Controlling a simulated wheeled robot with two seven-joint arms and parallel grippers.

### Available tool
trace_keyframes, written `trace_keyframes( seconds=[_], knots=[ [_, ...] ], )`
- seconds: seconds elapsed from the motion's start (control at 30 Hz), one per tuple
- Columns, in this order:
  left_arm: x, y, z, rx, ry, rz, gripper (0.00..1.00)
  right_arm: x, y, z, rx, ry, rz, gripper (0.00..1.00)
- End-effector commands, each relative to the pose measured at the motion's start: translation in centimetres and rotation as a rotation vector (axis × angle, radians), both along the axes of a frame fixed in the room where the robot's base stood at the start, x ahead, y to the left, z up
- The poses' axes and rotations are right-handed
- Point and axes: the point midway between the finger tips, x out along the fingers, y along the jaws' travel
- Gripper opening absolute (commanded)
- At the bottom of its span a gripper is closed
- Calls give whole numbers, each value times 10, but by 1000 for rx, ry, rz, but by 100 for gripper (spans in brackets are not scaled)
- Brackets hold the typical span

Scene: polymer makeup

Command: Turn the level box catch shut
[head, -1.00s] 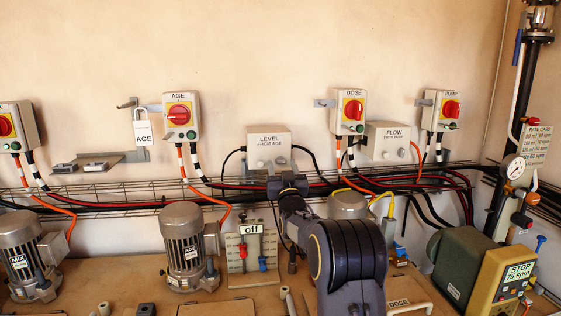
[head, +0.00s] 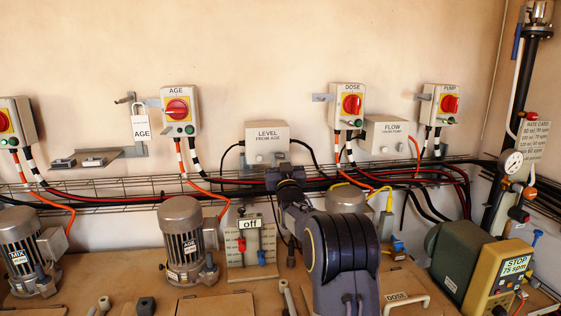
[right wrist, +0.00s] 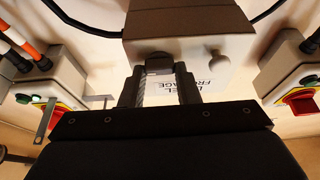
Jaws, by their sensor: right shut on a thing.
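The level box (head: 267,134) is a pale grey box on the wall, labelled LEVEL FROM AGE. In the right wrist view the box (right wrist: 185,62) shows upside down, with its label partly hidden by my fingers. My right gripper (head: 287,174) is at the box's lower right edge. In the wrist view its fingers (right wrist: 159,78) are shut on a small dark catch (right wrist: 158,62) at the box's edge. The catch's exact angle is hard to tell. A second pale knob (right wrist: 216,58) stands free beside it. My left gripper is not in view.
A wire cable tray (head: 120,190) with cables runs below the box. The flow box (head: 386,136) is to the right. The AGE switch (head: 179,110) and DOSE switch (head: 349,106) flank the level box. Motors and a pump (head: 470,262) stand on the bench below.

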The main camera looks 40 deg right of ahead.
Motion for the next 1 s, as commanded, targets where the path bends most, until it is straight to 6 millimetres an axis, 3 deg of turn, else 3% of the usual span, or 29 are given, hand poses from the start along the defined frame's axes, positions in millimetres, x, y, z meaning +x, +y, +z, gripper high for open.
trace_keyframes(
  seconds=[0.53,0.77,1.0],
  knots=[
    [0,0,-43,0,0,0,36,-2,-2,-2,-324,175,-3,6],
    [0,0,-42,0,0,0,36,-2,-3,2,-517,284,-2,6],
    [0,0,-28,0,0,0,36,-1,-3,5,-716,394,-1,6]
  ],
)
